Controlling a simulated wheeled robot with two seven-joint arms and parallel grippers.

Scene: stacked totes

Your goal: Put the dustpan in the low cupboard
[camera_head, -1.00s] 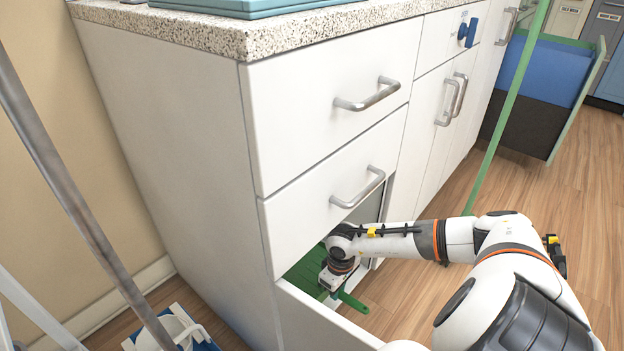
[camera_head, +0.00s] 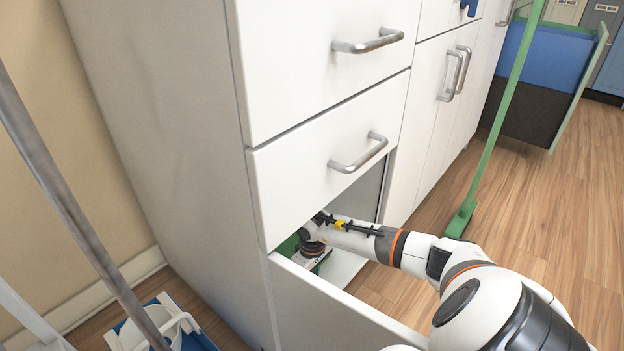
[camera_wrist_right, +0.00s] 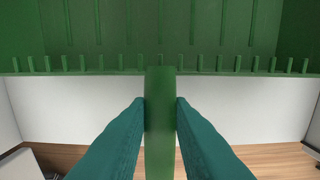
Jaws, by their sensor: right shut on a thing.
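The green dustpan (camera_wrist_right: 160,30) fills the top of the right wrist view, with a toothed edge and a handle (camera_wrist_right: 160,125) toward me. My right gripper (camera_wrist_right: 160,108) is shut on that handle. In the head view, my right gripper (camera_head: 312,262) reaches into the opening of the low cupboard, and only a sliver of the dustpan (camera_head: 288,246) shows beside it. The cupboard's front panel (camera_head: 340,305) stands open at the lower left of my arm. How the dustpan rests inside is hidden. My left gripper is not in view.
Two closed drawers with bar handles (camera_head: 358,152) sit above the opening. A green broom (camera_head: 490,150) stands on the floor at right, with blue and dark bins (camera_head: 540,80) behind. A blue-and-white bucket (camera_head: 165,325) is at lower left.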

